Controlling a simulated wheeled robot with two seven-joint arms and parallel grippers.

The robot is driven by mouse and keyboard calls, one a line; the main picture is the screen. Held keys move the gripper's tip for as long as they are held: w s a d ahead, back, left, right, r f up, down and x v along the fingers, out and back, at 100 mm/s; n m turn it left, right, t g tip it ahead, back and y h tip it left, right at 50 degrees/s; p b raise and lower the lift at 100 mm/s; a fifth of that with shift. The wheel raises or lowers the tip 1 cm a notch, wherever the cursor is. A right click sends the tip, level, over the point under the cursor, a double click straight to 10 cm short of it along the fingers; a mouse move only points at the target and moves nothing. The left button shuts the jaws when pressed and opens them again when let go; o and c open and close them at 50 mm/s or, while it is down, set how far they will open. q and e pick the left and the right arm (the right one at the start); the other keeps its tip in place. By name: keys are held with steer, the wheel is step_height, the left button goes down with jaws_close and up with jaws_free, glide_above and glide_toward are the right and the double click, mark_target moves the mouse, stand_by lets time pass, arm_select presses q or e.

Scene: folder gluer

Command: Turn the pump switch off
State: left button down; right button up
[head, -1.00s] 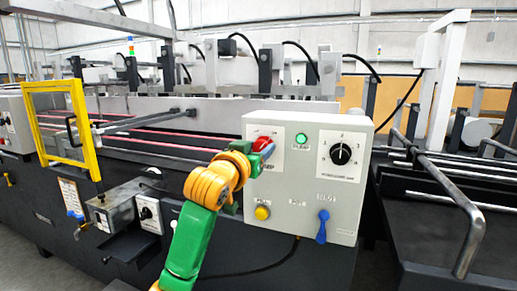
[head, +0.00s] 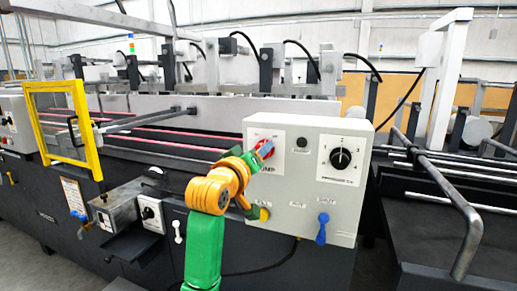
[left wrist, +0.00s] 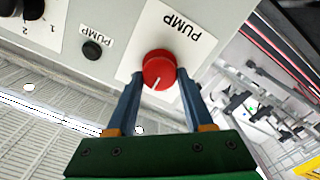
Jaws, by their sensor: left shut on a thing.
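The red pump switch (left wrist: 159,69), a round knob with a white line, sits on a white plate marked PUMP. It also shows on the grey control box in the head view (head: 258,142), partly covered by my fingers. My left gripper (head: 265,150) has its blue fingers on both sides of the knob and is shut on it; the wrist view shows the same fingers (left wrist: 158,82). The pump lamp (head: 302,143) beside the switch is dark; it also looks dark in the wrist view (left wrist: 92,50). My right gripper is not in view.
The control box (head: 290,185) also carries a black dial (head: 340,157), a yellow button (head: 264,214) close below my wrist, and a blue lever (head: 322,229). A yellow guard frame (head: 84,128) stands at the left. A bent metal rail (head: 470,235) is at the right.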

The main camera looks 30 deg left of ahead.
arm_select(q)
steer(key=shift+a+n+p, duration=0.1)
steer(key=shift+n+p, duration=1.65)
steer(key=shift+n, duration=1.75)
steer(key=shift+c, duration=1.5)
jaws_free()
steer(key=shift+w+f, duration=0.1)
steer(key=shift+f, duration=0.05)
steer(key=b+v, duration=0.1)
steer(key=v, duration=0.6)
